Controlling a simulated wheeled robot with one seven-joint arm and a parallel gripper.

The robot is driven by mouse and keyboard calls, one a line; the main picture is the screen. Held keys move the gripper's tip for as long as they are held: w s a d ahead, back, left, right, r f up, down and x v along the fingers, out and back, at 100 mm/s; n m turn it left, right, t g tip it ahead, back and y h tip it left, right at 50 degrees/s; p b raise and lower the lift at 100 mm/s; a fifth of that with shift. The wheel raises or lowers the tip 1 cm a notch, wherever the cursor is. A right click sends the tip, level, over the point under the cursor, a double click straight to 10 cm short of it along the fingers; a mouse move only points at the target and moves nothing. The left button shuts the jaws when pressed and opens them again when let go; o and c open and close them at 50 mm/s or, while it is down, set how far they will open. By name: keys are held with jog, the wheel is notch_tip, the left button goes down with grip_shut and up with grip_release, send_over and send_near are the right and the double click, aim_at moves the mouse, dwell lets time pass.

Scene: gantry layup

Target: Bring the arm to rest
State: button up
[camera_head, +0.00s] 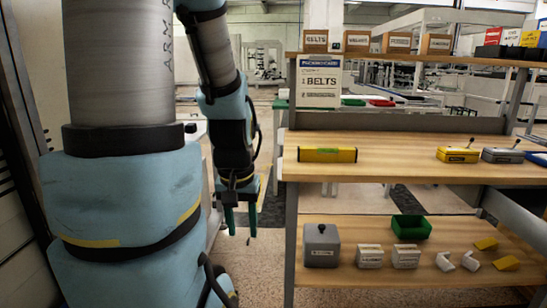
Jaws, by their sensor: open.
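My arm fills the left side of the view, with a large grey and blue link close to the camera. My gripper (241,221) hangs down at the end of the arm, left of the shelf unit. Its two green fingers are apart with nothing between them. The gripper is clear of the shelves, over the floor.
A wooden shelf (400,170) holds a yellow level (327,155), a yellow tool (457,154) and a grey tool (502,155). The lower shelf (330,280) bears a grey box (321,245), a green bin (411,227) and several small parts.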

notch_tip(320, 180, up, 15)
jog(key=p, duration=1.2)
jog(key=shift+f, duration=0.15)
jog(key=shift+o, duration=0.2)
